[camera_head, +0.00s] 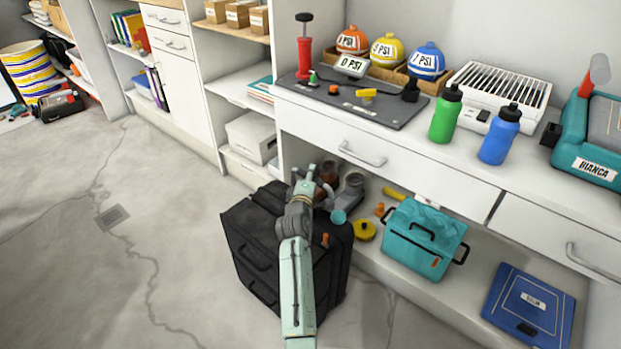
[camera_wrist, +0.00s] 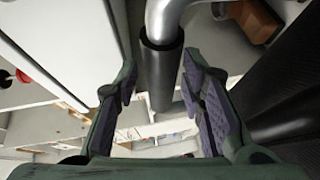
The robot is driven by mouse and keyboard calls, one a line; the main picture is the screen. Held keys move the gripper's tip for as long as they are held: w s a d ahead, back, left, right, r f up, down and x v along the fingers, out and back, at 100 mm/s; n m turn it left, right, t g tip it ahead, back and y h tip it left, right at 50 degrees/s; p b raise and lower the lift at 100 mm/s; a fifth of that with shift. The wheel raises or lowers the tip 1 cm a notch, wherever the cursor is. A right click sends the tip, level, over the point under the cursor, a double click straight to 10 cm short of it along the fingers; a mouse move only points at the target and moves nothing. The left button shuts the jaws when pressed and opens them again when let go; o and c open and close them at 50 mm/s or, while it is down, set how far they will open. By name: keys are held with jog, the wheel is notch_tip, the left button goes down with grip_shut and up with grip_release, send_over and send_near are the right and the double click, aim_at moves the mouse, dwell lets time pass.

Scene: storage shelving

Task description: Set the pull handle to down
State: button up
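A black suitcase (camera_head: 262,250) stands upright on the floor in front of the shelving in the head view. Its dark side (camera_wrist: 285,90) fills the right of the wrist view. The pull handle (camera_wrist: 162,78) shows in the wrist view as a dark cylindrical grip on a bent silver tube. It lies between the two fingers of my gripper (camera_wrist: 158,62), which is open, with gaps showing on both sides. In the head view my arm reaches over the suitcase top, hiding much of it. I cannot make out the handle clearly there.
A teal bag (camera_head: 420,240), a yellow round object (camera_head: 364,230) and a blue case (camera_head: 530,305) sit on the lower shelf at right. The counter above holds a green bottle (camera_head: 445,115) and a blue bottle (camera_head: 500,133).

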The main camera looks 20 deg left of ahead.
notch_tip(320, 180, up, 10)
jog(key=shift+r, duration=0.15)
dwell(0.6)
jog(key=p+v, duration=0.6)
jog(key=v, duration=0.6)
jog(key=shift+s, duration=0.25)
dwell(0.7)
jog(key=shift+p, duration=0.35)
